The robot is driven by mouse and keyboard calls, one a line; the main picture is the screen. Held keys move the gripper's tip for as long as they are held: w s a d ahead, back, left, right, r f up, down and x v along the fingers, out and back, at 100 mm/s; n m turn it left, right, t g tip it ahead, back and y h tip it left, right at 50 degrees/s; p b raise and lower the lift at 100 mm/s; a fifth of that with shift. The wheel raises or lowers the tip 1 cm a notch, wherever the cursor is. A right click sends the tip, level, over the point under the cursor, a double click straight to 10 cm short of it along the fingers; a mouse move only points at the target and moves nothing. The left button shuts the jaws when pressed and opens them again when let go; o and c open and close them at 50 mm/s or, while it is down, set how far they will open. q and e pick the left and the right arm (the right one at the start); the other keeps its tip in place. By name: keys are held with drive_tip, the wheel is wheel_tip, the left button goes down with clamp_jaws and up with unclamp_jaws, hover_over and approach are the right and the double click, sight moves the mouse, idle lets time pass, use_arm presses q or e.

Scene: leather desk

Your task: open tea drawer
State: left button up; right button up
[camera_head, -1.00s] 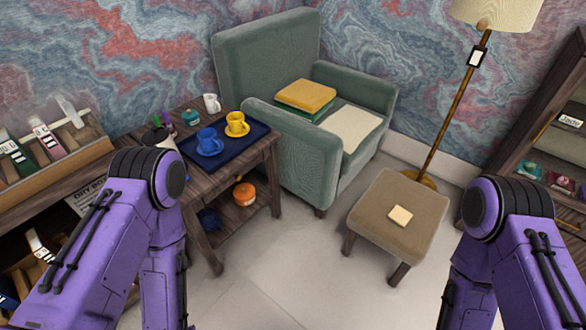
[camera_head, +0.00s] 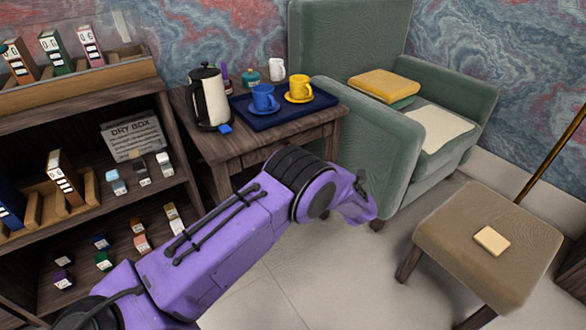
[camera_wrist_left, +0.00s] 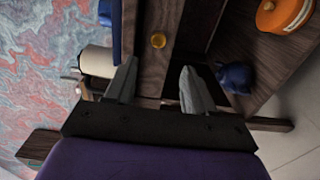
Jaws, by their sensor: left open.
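The wooden side table (camera_head: 225,150) stands between the shelf and the armchair. The drawer looks shut. My right gripper is in neither view.
A blue tray (camera_head: 285,118) holds a blue cup (camera_head: 263,97) and a yellow cup (camera_head: 300,88). A kettle (camera_head: 209,98) stands on the table's left. An orange pot (camera_wrist_left: 285,14) sits on the lower shelf. The armchair (camera_head: 375,150) and footstool (camera_head: 485,240) stand right.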

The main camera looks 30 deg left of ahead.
use_arm(q)
drive_tip(key=b+x, duration=0.1)
drive_tip(key=x, duration=0.9)
drive_tip(key=shift+a+b, duration=0.25)
drive_tip(key=shift+b, duration=0.05)
drive_tip(key=shift+r, duration=0.15)
clamp_jaws()
drive_tip(key=shift+d, duration=0.1)
